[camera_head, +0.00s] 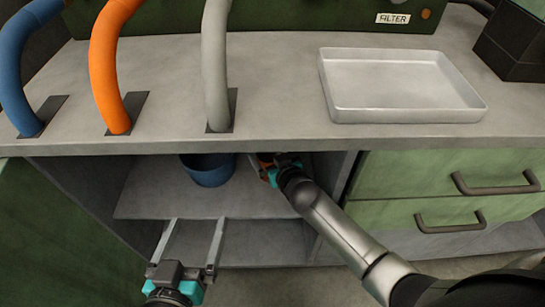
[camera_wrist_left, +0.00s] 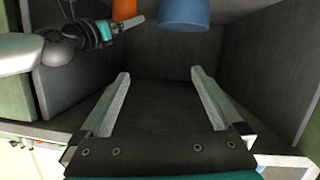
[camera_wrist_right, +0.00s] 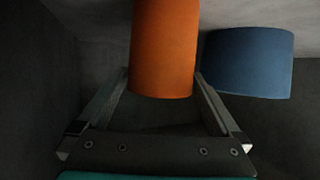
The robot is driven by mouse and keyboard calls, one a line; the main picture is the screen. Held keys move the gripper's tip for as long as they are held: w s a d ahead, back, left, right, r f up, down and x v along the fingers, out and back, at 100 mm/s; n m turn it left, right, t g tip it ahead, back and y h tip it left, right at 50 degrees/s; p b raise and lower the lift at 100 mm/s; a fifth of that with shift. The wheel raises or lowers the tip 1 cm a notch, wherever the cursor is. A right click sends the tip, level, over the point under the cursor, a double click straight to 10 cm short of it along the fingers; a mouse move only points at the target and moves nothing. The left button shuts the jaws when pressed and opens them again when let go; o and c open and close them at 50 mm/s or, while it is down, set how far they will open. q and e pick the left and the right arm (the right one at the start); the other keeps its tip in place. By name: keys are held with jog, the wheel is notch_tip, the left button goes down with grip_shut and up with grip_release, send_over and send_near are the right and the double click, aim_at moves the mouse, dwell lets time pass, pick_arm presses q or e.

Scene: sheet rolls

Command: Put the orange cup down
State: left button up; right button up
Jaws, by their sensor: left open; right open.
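The orange cup (camera_head: 264,157) is in the open cabinet bay under the counter, mostly hidden by my right gripper (camera_head: 262,165). In the right wrist view the orange cup (camera_wrist_right: 165,45) is between the open right fingers (camera_wrist_right: 161,72). I cannot tell whether it rests fully on the shelf. The blue cup (camera_head: 208,172) is on the shelf to its left; it also shows in the right wrist view (camera_wrist_right: 248,62). My left gripper (camera_head: 198,222) is open and empty in front of the shelf's front edge. Both cups show at the top of the left wrist view, beyond its fingertips (camera_wrist_left: 160,73).
The shelf (camera_head: 150,195) has clear room left of the blue cup. The bay's side walls and the counter edge (camera_head: 270,143) overhead bound the space. A metal tray (camera_head: 400,85) and thick hoses (camera_head: 105,70) are on the counter. Green drawers (camera_head: 440,180) stand right.

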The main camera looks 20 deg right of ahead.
jog(key=shift+r, duration=0.1)
jog(key=shift+r, duration=0.15)
jog(key=shift+p+v, duration=0.65)
jog(key=shift+v, duration=0.2)
pick_arm(q)
jog(key=s+a+f+g+y+p, duration=0.3)
jog(key=s+a+g+y+p, duration=0.2)
jog(key=a+g, duration=0.4)
jog(key=shift+s+a, duration=0.3)
jog(key=shift+a, duration=0.2)
pick_arm(e)
jog(key=v, duration=1)
jog(key=shift+s, duration=0.2)
